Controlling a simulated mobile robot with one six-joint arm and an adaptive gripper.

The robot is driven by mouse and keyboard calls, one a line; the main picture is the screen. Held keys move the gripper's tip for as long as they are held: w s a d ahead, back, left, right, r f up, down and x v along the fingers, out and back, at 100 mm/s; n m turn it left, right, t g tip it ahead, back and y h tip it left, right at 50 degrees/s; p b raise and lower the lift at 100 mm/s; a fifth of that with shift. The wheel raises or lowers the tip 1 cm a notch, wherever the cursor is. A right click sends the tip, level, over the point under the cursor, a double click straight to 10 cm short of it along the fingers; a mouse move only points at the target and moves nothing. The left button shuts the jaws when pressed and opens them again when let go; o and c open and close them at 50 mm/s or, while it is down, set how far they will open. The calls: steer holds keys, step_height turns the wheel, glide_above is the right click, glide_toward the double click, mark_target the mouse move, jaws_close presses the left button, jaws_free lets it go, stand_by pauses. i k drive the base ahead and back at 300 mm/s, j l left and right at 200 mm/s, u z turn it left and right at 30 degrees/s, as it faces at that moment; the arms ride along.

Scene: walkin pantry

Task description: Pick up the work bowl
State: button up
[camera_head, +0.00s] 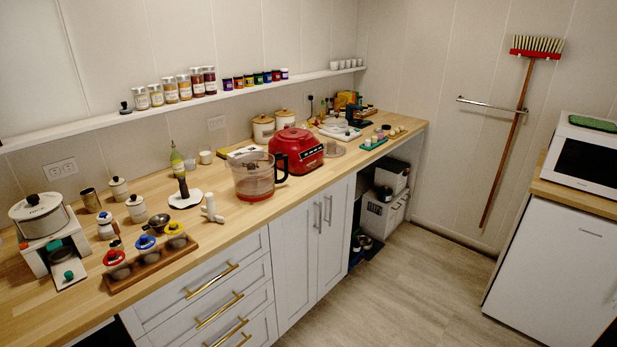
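The work bowl (252,183) is a clear, see-through bowl with a dark handle on its right side. It stands upright on the wooden counter, near the front edge, just left of and in front of a red food processor base (297,150). I cannot tell whether the bowl touches the red base. My gripper is not in view.
A white pusher-like piece (211,209) stands left of the bowl. A wooden tray (150,264) with colored-lid jars and a white cooker (39,215) are further left. The wooden counter (236,225) is bare before the bowl. Open floor (400,290) lies right of the cabinets.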

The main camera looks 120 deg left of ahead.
mark_target(253, 174)
steer(key=u, duration=4.1)
